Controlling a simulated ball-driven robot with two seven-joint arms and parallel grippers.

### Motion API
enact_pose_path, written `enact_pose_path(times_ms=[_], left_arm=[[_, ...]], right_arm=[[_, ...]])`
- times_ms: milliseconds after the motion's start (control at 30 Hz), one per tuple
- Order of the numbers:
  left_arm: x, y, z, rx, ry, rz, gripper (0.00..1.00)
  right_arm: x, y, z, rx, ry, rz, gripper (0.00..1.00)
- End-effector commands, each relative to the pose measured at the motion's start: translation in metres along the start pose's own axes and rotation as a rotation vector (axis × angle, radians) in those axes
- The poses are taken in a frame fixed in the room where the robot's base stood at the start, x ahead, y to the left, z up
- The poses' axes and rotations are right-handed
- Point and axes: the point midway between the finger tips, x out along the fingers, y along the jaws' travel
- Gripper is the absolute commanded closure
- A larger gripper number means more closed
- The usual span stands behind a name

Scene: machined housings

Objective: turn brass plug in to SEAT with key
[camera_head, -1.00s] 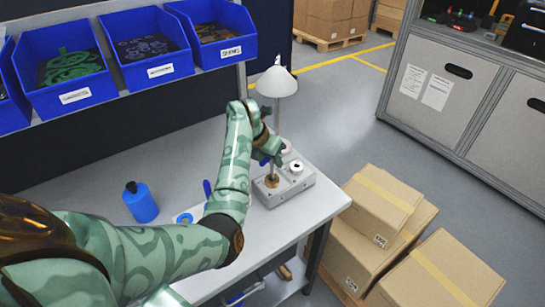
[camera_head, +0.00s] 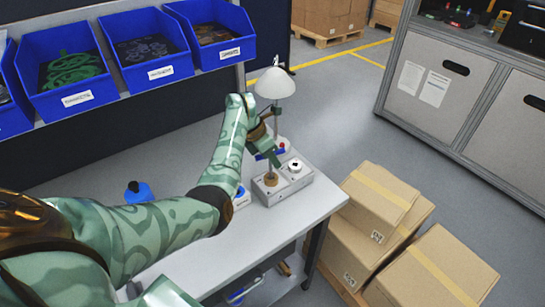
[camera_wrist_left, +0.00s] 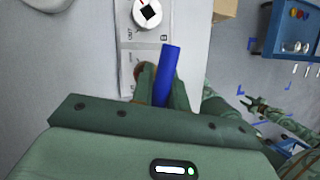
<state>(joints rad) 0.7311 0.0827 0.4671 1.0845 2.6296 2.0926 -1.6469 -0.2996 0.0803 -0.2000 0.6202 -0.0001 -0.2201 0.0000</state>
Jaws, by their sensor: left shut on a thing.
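My left gripper (camera_head: 266,147) is shut on a key with a blue crossbar handle (camera_wrist_left: 168,75). Its grey shaft points down over the grey housing (camera_head: 283,187). The shaft's lower end meets the brass plug (camera_head: 270,180) at the housing's left part; how deep it sits cannot be told. In the left wrist view the plug is mostly hidden by the fingers. A white dial (camera_head: 295,166) with a black square centre is on the housing beside the plug, and it shows in the left wrist view (camera_wrist_left: 147,13) near an OUT marking. My right gripper (camera_wrist_left: 255,104) is small and unclear at the wrist view's right.
A white-shaded lamp (camera_head: 275,83) stands close behind the gripper. A blue bottle (camera_head: 138,192) is on the bench (camera_head: 240,250), partly behind my arm. Blue bins (camera_head: 65,80) line the shelf above. Cardboard boxes (camera_head: 380,200) stand right of the bench.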

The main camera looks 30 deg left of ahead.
Motion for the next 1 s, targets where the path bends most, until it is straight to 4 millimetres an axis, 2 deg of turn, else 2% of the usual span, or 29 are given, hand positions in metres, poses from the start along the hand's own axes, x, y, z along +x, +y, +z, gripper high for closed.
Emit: enact_pose_path(times_ms=[100,367,600,867,1000], left_arm=[[0.0018,-0.0014,-0.0018,0.077,0.023,-0.04,1.0],[0.0024,-0.001,-0.0023,0.095,0.028,-0.046,1.0],[0.0025,-0.0009,-0.0027,0.3,0.072,-0.131,1.0],[0.0023,-0.0002,-0.0028,0.321,0.078,-0.138,1.0],[0.0028,0.0005,-0.0031,0.465,0.11,-0.199,1.0]], right_arm=[[-0.0024,-0.0001,-0.0006,0.0,0.001,0.0,0.64],[-0.0022,-0.0007,-0.0007,0.001,0.001,-0.001,0.64],[-0.003,-0.0007,-0.0008,0.001,0.001,-0.001,0.64],[-0.0026,-0.0008,-0.0006,0.001,0.001,-0.001,0.64],[0.0014,-0.0011,0.0004,0.001,-0.001,-0.001,0.64]])
